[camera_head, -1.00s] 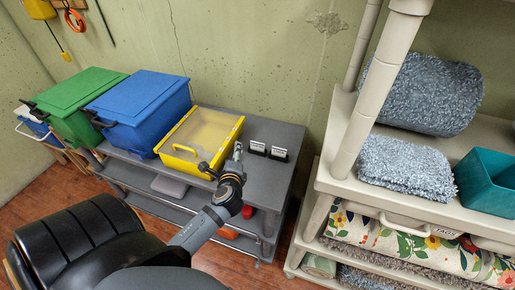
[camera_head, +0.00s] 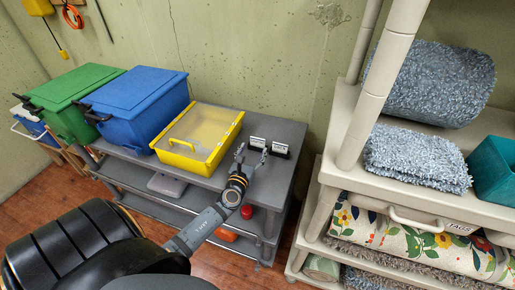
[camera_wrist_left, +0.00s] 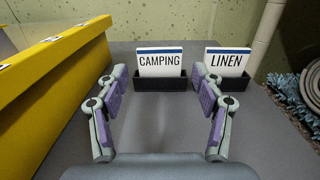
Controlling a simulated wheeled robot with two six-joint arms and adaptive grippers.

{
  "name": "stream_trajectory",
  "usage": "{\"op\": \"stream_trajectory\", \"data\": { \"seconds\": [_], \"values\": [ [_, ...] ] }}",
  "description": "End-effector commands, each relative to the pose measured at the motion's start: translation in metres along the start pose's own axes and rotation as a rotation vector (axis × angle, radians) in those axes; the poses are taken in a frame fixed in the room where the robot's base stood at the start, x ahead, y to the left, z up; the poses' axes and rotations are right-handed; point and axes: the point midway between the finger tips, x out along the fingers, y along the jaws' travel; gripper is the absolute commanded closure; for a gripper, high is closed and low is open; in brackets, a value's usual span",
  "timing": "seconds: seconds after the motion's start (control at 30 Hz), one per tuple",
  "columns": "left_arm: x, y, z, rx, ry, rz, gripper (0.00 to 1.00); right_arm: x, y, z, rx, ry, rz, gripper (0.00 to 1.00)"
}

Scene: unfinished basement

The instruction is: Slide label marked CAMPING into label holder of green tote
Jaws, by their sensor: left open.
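The CAMPING label (camera_wrist_left: 159,61) is a white card with a blue top stripe. It stands upright in a small black holder (camera_wrist_left: 159,83) on the grey cart top, and it shows small in the head view (camera_head: 257,142). My left gripper (camera_wrist_left: 158,103) is open and empty, its purple-padded fingers short of the label and to either side of it. In the head view the left gripper (camera_head: 240,154) is over the cart top, right of the yellow box. The green tote (camera_head: 78,92) is at the left end of the cart; its label holder cannot be made out. My right gripper is not in view.
The LINEN label (camera_wrist_left: 227,61) stands in its own black holder just right of CAMPING. The yellow box (camera_wrist_left: 60,77) rises close to the left finger. A blue tote (camera_head: 137,106) stands between it and the green tote. A beige shelf (camera_head: 340,168) stands to the right.

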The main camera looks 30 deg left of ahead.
Motion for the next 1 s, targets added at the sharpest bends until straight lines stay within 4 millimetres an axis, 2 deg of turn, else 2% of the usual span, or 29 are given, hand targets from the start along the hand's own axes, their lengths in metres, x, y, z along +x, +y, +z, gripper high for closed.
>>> {"op": "stream_trajectory", "data": {
  "seconds": [0.23,0.5,0.77,1.0],
  "values": [
    [0.011,0.000,0.002,-0.002,-0.001,0.001,0.32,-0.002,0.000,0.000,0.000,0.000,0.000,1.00],
    [0.053,0.000,0.002,-0.002,-0.002,0.001,0.32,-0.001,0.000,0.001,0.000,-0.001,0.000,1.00],
    [0.057,0.000,0.002,-0.002,0.000,0.001,0.32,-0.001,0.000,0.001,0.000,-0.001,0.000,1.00],
    [0.057,0.000,0.002,-0.002,0.000,0.001,0.63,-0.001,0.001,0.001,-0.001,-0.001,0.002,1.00]
  ]
}}
